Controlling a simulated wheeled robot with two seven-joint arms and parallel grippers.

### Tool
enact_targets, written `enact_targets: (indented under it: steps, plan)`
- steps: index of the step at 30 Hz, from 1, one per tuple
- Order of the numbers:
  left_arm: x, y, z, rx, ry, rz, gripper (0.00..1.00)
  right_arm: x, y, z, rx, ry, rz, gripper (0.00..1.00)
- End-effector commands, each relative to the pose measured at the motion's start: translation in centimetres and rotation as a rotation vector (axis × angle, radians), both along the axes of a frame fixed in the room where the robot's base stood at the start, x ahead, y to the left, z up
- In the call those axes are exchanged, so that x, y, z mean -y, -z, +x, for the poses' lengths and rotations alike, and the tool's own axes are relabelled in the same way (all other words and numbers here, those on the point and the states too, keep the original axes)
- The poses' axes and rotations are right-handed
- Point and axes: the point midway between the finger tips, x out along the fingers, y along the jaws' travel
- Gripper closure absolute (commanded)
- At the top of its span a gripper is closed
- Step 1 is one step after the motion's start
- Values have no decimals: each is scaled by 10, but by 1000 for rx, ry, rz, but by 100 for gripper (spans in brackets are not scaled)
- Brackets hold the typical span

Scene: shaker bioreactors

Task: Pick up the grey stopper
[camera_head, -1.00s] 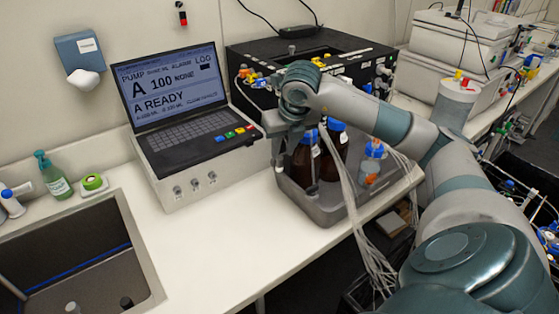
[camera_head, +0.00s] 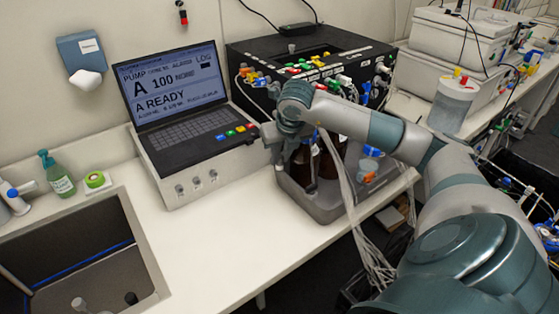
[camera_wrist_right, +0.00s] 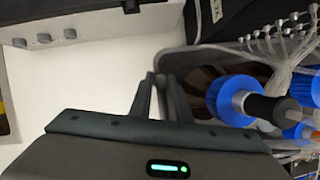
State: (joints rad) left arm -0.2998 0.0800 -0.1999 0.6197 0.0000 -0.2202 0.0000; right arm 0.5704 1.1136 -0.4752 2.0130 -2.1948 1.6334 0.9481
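In the head view the arm and fingers hide that spot. Another small grey knob (camera_head: 291,48) stands on top of the black box (camera_head: 252,62). My left gripper is not in view.
Brown bottles (camera_head: 328,160) and blue caps (camera_wrist_right: 235,98) crowd the tray, with pale tubes (camera_head: 347,190) hanging over its front. A laptop-like pump console (camera_head: 185,110) stands left of the gripper. The sink (camera_head: 85,262) is at front left; the counter (camera_head: 235,225) between is clear.

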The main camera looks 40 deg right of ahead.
Motion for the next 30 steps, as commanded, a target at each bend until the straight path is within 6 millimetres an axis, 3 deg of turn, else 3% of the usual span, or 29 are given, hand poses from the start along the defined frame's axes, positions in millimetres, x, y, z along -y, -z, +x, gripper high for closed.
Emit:
enact_targets:
  steps: [15, 26, 30]
  plan:
    - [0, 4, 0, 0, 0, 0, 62, 0, -5, 0, 1, 0, 0, 100]
    - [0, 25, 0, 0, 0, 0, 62, 0, -41, 0, 6, -1, 0, 100]
    - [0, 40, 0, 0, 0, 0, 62, 6, -55, -31, 4, 0, -5, 100]
